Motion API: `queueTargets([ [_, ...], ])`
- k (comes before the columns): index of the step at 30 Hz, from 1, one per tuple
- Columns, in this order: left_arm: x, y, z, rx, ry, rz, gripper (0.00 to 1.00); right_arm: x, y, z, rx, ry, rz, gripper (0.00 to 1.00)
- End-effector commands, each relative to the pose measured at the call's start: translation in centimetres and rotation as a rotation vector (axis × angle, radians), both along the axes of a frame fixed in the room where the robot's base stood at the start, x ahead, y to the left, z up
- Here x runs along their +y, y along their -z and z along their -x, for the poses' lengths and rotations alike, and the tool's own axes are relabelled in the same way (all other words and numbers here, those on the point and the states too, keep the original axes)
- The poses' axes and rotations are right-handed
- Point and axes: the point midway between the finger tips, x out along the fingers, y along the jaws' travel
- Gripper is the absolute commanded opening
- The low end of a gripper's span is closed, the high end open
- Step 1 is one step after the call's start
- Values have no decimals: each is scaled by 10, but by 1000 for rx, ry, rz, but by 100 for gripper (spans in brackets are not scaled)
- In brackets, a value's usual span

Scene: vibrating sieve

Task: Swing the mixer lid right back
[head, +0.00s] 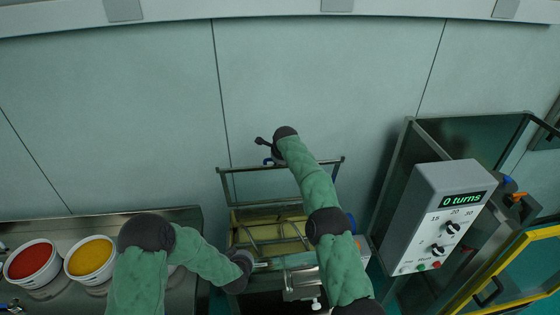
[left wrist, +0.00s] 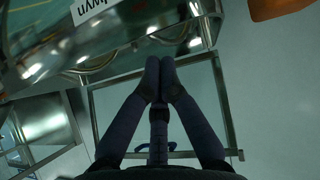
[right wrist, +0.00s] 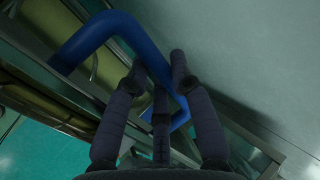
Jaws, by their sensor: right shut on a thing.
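The mixer (head: 270,238) stands in the middle of the head view, with bars across its yellow-looking inside. Its framed lid (head: 236,171) stands raised at the back of the opening. My right gripper (head: 263,144) is at the lid's upper edge. In the right wrist view the right gripper (right wrist: 160,68) is shut on the blue handle (right wrist: 95,35), which passes between its fingers. My left gripper (left wrist: 159,70) is shut with its fingertips together, seemingly empty. In the head view it is beside the mixer's front left, its fingers mostly hidden.
A red-filled tub (head: 32,262) and a yellow-filled tub (head: 90,258) sit on the left bench. A grey control box (head: 440,215) reading "0 turns" stands at right, by a framed cabinet and a yellow frame (head: 500,268). A plain wall is behind the mixer.

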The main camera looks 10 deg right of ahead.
Motion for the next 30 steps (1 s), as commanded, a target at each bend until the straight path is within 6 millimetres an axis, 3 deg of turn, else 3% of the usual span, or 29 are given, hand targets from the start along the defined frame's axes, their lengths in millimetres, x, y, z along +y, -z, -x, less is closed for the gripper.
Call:
queueTargets([
  [1, -9, -15, -17, -56, 0, -15, 0, -1, -6, -2, -11, -1, 1, 0],
  [6, -30, -61, -60, -222, -22, -61, 0, -1, -6, -2, -11, -1, 1, 0],
  [12, -48, -103, -88, -352, -50, -96, 0, -1, -7, -2, -12, 0, 0, 0],
  [18, -54, -118, -98, -397, -63, -110, 0, -1, -7, -2, -12, 0, 0, 0],
  [30, -54, -118, -139, -398, -65, -109, 0, -1, -7, -2, -12, 1, 1, 0],
])
